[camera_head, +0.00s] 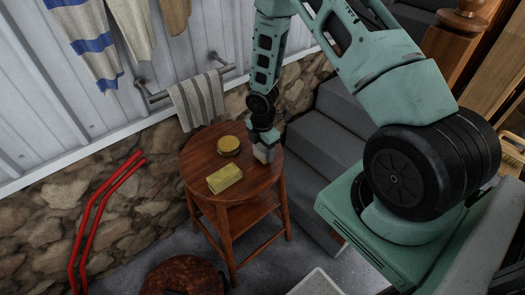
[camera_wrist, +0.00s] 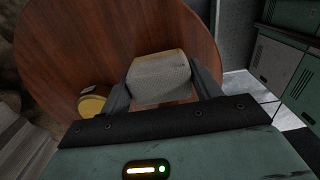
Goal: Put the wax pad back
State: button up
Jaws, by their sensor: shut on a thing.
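My gripper (camera_head: 263,138) points down over the right side of a round wooden stool table. It is shut on a pale beige block, which I take for the wax pad (camera_head: 264,154). In the wrist view the wax pad (camera_wrist: 160,77) sits between the two fingers of my gripper (camera_wrist: 162,92). I cannot tell whether the pad touches the tabletop or is just above it. A round yellow tin (camera_head: 229,145) stands on the table to the left of the pad. It also shows in the wrist view (camera_wrist: 91,106), partly hidden by my gripper.
The wooden table (camera_head: 205,151) also holds a yellow-green block (camera_head: 225,179) near its front. A striped towel (camera_head: 197,100) hangs on a wall rail behind. Grey steps (camera_head: 325,135) rise close on the right. Red bent pipes (camera_head: 100,210) stand at left.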

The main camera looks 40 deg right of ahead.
jog(key=shift+f, duration=0.85)
jog(key=o, duration=0.9)
jog(key=shift+r, duration=0.1)
